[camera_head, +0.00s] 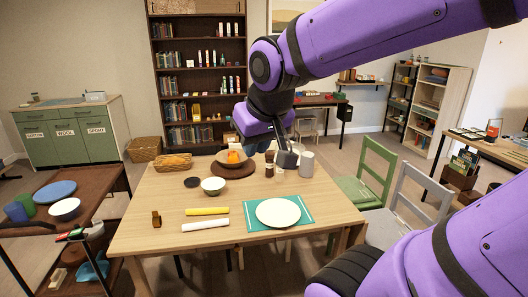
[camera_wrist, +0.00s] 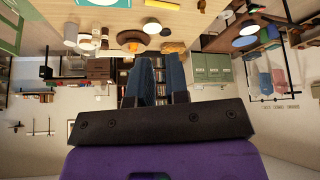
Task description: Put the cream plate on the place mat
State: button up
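The cream plate (camera_head: 278,212) lies flat on the teal place mat (camera_head: 252,222) at the front right of the wooden table. The mat's corners show around the plate. In the wrist view, the plate (camera_wrist: 92,3) and mat (camera_wrist: 84,15) show only partly, at the top edge. My gripper (camera_head: 280,152) is above the far side of the table, behind the plate and apart from it. Its two fingers (camera_wrist: 160,70) are spread with nothing between them.
Jars (camera_head: 280,172) and a white canister (camera_head: 307,163) stand below and beside my gripper. A bowl with orange contents (camera_head: 234,161), a white bowl (camera_head: 213,186), a yellow roll (camera_head: 207,211) and a white roll (camera_head: 205,224) occupy the table. Chairs (camera_head: 375,175) stand at right.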

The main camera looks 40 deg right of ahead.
jog(key=s+a+r+n+y, duration=0.1)
jog(key=s+a+n, duration=0.1)
jog(key=s, duration=0.4)
jog(key=shift+s+a+r, duration=0.25)
jog(key=shift+s+a, duration=0.05)
jog(key=shift+a, duration=0.55)
